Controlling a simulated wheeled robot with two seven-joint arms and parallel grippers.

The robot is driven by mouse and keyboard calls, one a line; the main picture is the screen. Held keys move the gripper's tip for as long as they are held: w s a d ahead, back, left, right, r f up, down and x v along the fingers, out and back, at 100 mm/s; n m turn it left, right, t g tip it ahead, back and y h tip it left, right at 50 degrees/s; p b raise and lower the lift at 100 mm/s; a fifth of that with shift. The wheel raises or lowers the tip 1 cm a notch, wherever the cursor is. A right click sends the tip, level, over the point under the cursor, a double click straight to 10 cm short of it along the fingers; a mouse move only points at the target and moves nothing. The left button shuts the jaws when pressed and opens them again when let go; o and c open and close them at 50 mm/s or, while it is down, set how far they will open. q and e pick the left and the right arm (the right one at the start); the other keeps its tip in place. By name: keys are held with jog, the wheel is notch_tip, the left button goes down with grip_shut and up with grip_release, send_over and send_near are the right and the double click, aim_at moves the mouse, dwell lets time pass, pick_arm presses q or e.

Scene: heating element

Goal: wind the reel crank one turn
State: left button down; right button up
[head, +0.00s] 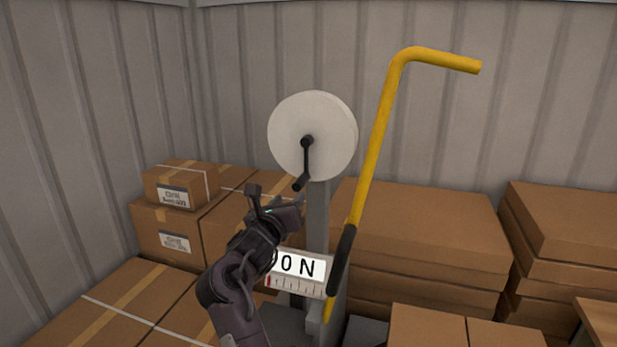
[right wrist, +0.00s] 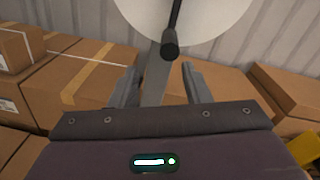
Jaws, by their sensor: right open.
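The reel (head: 330,128) is a white disc on a grey post (head: 318,215) in the head view. Its black crank (head: 307,160) hangs down from the hub, with the handle (head: 300,183) at its lower end. My right gripper (head: 275,192) is just below and left of the handle, apart from it. In the right wrist view the jaws (right wrist: 163,85) are open and empty. There the handle (right wrist: 169,50) shows end-on beyond the fingertips, with the reel (right wrist: 190,15) behind it. My left gripper is not in view.
A yellow bent bar (head: 375,135) with a black grip rises right of the reel. Cardboard boxes (head: 420,230) stand behind and on both sides. Corrugated walls (head: 240,60) close the back and left.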

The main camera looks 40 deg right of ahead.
aim_at(295, 188)
jog(key=shift+s+d+r+m+g+h+p, duration=0.15)
jog(key=shift+d+r+m+g+h+p, duration=0.25)
jog(key=shift+r+m, duration=0.45)
jog(key=shift+p+x, duration=0.6)
jog(key=shift+x, duration=0.5)
jog(key=p+x, duration=0.1)
jog(key=x, duration=0.3)
jog(key=shift+f, duration=0.1)
jog(key=shift+d+f+p, duration=0.1)
jog(key=shift+d+p, duration=0.15)
jog(key=shift+p, duration=0.05)
jog(key=shift+w, duration=0.2)
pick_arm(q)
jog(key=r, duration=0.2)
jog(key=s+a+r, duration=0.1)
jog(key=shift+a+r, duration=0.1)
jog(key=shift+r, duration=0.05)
pick_arm(e)
jog(key=shift+d, duration=0.1)
grip_shut()
